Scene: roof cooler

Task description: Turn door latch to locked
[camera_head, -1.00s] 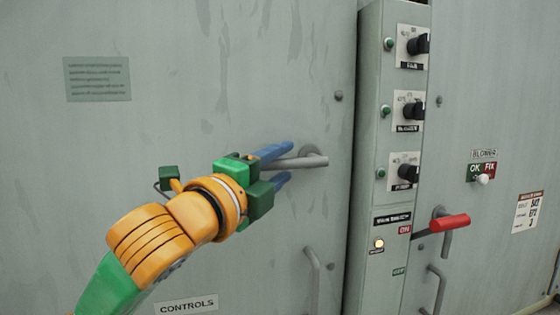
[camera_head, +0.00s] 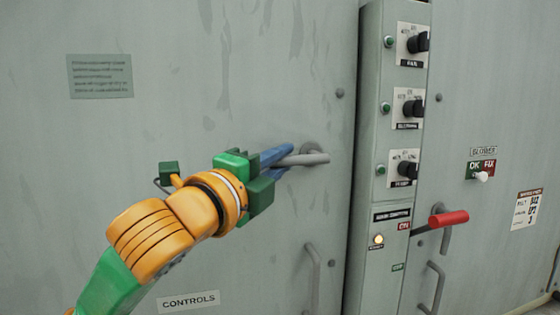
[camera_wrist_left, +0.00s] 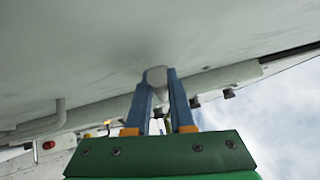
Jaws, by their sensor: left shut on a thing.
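The door latch (camera_head: 312,158) is a grey lever handle on the left grey-green door (camera_head: 220,110), lying about level and pointing left from its round mount. My left gripper (camera_head: 284,159) is shut on the latch lever, with one blue finger above it and one below. In the left wrist view the grey latch (camera_wrist_left: 156,76) sits between the two blue fingers (camera_wrist_left: 160,98). My right gripper is not in view.
A control column (camera_head: 378,200) with several black knobs stands right of the door. A second lever with a red grip (camera_head: 449,218) is on the right panel. A grey pull handle (camera_head: 313,275) is below the latch. A "CONTROLS" label (camera_head: 188,302) is at the bottom.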

